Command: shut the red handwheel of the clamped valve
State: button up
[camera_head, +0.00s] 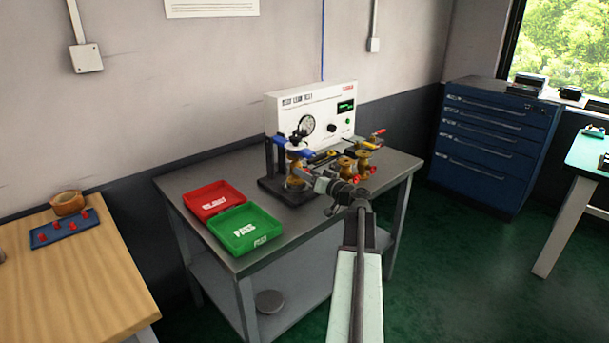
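The clamped valve (294,181) is a brass body in a fixture with blue clamp parts (292,151), on a dark base plate at the middle of the bench. I cannot make out its red handwheel; my gripper may be hiding it. My gripper (307,178) reaches in from the right at the valve's front right side, very close to it. The fingers are too small to tell whether they are open, shut or touching the valve.
A white test panel (310,108) with a gauge stands behind. Loose brass valves with red parts (363,160) sit right of my gripper. Red (209,197) and green (243,230) trays lie at the left of the grey bench (300,228). A wooden table (75,290) stands further left.

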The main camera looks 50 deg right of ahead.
jog(key=shift+s, duration=0.1)
jog(key=s, duration=0.7)
jog(key=shift+s+a, duration=0.25)
jog(key=shift+a, duration=0.05)
jog(key=w, duration=0.6)
jog(key=shift+w+d, duration=0.1)
jog(key=shift+d, duration=0.2)
grip_shut()
